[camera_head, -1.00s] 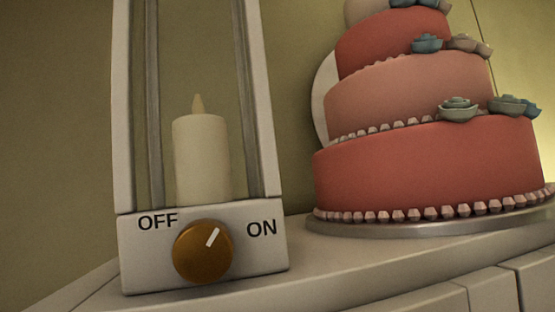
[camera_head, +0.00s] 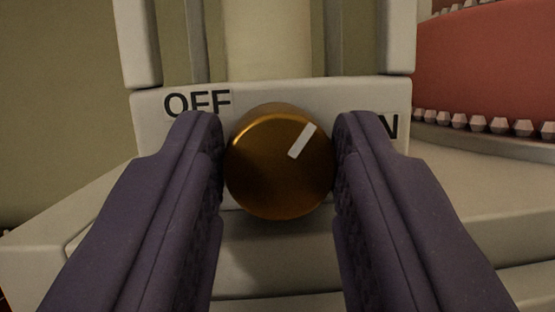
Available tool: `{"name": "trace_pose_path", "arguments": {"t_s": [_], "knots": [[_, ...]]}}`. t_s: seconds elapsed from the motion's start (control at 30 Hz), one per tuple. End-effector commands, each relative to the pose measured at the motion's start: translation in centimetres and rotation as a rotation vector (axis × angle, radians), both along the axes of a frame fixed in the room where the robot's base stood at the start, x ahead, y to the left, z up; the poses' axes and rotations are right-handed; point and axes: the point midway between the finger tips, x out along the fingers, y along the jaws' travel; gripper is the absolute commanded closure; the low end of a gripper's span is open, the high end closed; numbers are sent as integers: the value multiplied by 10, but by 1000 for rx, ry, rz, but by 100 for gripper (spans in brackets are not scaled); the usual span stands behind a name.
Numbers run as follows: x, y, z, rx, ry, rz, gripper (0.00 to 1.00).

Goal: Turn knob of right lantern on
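The lantern's white base (camera_head: 350,92) fills the middle of the view. Its round orange-brown knob (camera_head: 262,180) is on the front, with a white marker line pointing up and to the right, toward the ON side. The OFF label (camera_head: 197,103) shows at upper left of the knob; the ON label is partly hidden, only its N (camera_head: 391,126) showing. My gripper (camera_head: 279,150) has its two dark purple fingers on either side of the knob, with no clear gap left, and appears closed on it. The lantern's top is out of view.
The lantern's pale candle (camera_head: 270,40) stands above the base. A red tiered cake (camera_head: 490,65) is close by on the right, with beads along its lower edge, on a silver board (camera_head: 480,146). The pale counter (camera_head: 465,190) extends below and to the right.

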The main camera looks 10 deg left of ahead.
Motion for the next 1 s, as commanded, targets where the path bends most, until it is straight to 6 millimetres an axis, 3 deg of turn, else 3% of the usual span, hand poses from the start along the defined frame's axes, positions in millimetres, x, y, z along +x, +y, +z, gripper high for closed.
{"name": "trace_pose_path", "arguments": {"t_s": [0.03,0.1,0.13,0.27,0.6,0.93,0.97,1.0], "knots": [[0,-1,0,1,-1,-1,77],[0,-1,0,1,-1,-1,93],[0,-1,0,1,-1,-1,94],[0,0,3,28,9,0,93],[0,1,6,344,100,0,93],[-1,0,2,372,104,-2,93],[-1,0,2,372,104,-2,56],[-1,0,2,372,104,-2,47]]}}
